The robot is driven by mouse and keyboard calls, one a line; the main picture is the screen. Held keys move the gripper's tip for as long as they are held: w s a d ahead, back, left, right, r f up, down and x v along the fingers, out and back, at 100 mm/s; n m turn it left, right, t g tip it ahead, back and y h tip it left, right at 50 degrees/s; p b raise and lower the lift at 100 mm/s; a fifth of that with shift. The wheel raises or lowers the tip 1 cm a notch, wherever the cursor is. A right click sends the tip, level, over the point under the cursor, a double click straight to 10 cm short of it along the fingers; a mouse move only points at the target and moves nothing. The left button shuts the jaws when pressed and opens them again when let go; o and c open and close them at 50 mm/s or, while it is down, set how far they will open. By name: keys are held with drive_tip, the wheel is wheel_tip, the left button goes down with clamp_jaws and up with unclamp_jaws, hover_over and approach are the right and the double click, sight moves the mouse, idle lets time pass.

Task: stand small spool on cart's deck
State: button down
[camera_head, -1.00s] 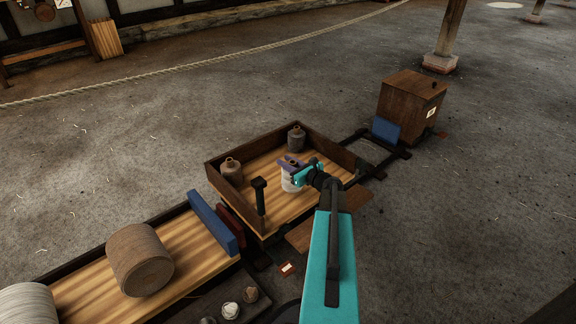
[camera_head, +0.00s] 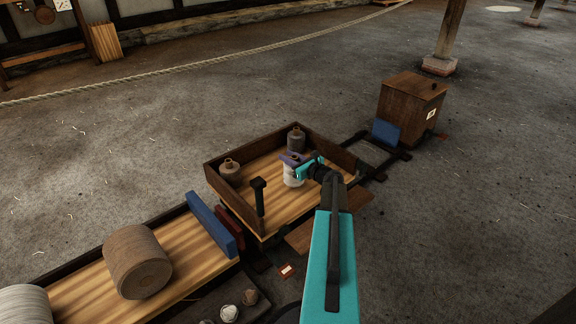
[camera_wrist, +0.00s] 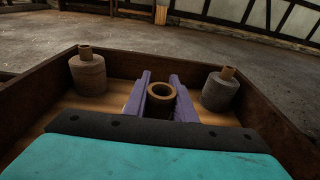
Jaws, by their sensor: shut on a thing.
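The small spool (camera_head: 292,174) has a pale body and a tan hollow top. My gripper (camera_head: 293,159), with purple fingers, is shut on the spool's upper part and holds it upright over the cart's wooden deck (camera_head: 284,212). In the wrist view, the spool's ringed top (camera_wrist: 161,90) sits between the two fingers (camera_wrist: 160,97). Its lower part is hidden there. I cannot tell whether its base touches the deck or hangs just above it.
Two dark spools stand on the deck, one at the left (camera_head: 229,171) and one in the back corner (camera_head: 296,139). A black T-topped post (camera_head: 259,194) rises at the near left. Low dark walls (camera_head: 250,147) edge the cart. Bare deck lies between them.

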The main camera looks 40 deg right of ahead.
drive_tip(key=shift+f+b, duration=0.8)
drive_tip(key=shift+f, duration=0.8)
drive_tip(key=shift+f, duration=0.1)
drive_tip(key=c, duration=1.5)
unclamp_jaws()
drive_tip(key=shift+s+a+r+p, duration=0.15)
drive_tip(key=shift+s+r+p, duration=0.15)
drive_tip(key=shift+s, duration=0.3)
drive_tip(key=s+p, duration=0.1)
drive_tip(key=s, duration=0.2)
drive_tip(key=s+r+p, duration=0.1)
drive_tip(key=s, duration=0.3)
drive_tip(key=s+p, duration=0.1)
drive_tip(key=s, duration=0.2)
drive_tip(key=shift+s+a+r+p, duration=0.15)
drive_tip(key=shift+s+a+p, duration=0.15)
drive_tip(key=shift+s+a, duration=0.05)
